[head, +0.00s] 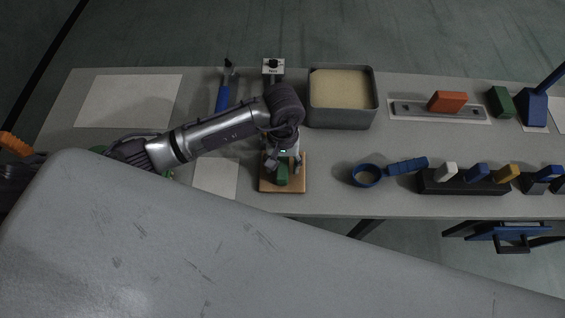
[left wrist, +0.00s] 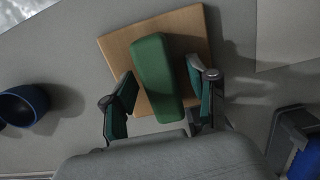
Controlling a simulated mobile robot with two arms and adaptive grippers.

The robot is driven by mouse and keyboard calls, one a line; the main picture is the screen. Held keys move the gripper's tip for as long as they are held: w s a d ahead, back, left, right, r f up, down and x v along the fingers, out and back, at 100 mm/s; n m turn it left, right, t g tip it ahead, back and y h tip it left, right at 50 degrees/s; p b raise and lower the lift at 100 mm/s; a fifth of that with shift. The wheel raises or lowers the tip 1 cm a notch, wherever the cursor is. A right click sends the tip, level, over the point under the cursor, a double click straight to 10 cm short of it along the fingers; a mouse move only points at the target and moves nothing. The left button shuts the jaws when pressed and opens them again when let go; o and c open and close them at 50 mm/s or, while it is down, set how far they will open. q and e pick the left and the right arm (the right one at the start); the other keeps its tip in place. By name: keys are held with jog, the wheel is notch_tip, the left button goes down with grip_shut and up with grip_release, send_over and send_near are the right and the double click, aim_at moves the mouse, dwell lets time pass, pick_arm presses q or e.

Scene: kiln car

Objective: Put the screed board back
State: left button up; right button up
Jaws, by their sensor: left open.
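A square wooden board (head: 299,187) with a green block handle (head: 282,180) lies flat on the table, a little left of the middle. I take it for the screed board. It also shows in the left wrist view, wood (left wrist: 115,46) and green handle (left wrist: 160,75). My left gripper (head: 283,162) is over the board and points down at it. In the left wrist view its two open fingers (left wrist: 161,92) stand either side of the handle, with gaps visible. My left arm and gripper hide part of the board in the head view. My right gripper is not seen.
A grey box of sand-coloured material (head: 342,117) stands behind and to the right. An orange-handled plate (head: 408,111) is at the back right. White sheets (head: 215,178), (head: 128,100) lie bare at left.

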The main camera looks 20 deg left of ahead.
aim_at(283, 159)
pick_arm(q)
notch_tip(283, 159, up, 12)
jog(key=w+b, duration=0.1)
jog(key=b, duration=0.1)
jog(key=shift+w+a, duration=0.2)
jog(key=shift+r, duration=0.1)
dwell(0.4)
